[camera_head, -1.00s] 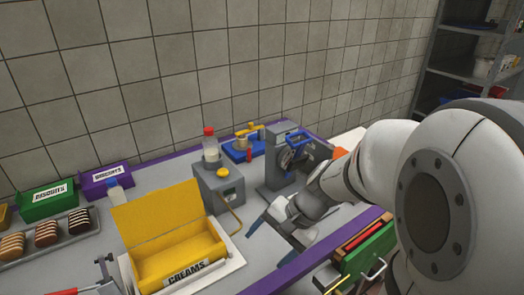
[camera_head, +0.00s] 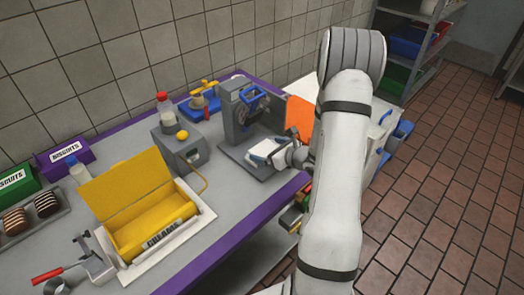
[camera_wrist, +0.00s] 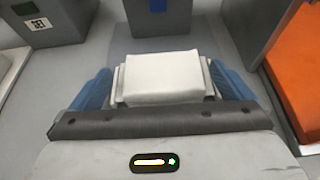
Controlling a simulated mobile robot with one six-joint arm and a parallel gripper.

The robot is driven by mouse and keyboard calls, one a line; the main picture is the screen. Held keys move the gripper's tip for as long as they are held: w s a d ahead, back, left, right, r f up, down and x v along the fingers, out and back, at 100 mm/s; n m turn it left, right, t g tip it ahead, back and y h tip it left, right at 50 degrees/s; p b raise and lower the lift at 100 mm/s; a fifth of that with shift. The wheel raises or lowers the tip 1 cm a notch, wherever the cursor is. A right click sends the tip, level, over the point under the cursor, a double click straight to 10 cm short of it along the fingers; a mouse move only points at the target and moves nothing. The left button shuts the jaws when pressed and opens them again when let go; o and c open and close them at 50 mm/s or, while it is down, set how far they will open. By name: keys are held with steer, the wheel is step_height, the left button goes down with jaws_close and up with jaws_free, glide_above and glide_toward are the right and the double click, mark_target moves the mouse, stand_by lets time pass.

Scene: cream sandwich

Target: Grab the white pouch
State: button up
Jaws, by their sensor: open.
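The white pouch (camera_wrist: 163,75) lies in the middle of the wrist view, between the two blue fingers of my gripper (camera_wrist: 162,84). The fingers are open, one on each side of it. They look close to its sides, but I cannot tell whether they touch it. In the head view the pouch (camera_head: 265,149) is a small white shape on the base of the grey machine (camera_head: 240,110). My gripper (camera_head: 281,156) is at its right end there, partly hidden by my arm.
An orange panel (camera_head: 300,117) stands close on the right of the machine. A grey box (camera_head: 180,140) with a bottle on top and a yellow creams box (camera_head: 150,210) stand to the left. The purple table edge (camera_head: 240,225) runs in front.

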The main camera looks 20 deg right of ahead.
mark_target(259, 145)
steer(key=p+x, duration=0.1)
steer(key=x, duration=0.4)
steer(key=shift+w+r+p, duration=0.15)
steer(key=shift+p, duration=0.2)
steer(key=shift+c, duration=0.2)
steer(key=c, duration=0.7)
steer(key=shift+r, duration=0.1)
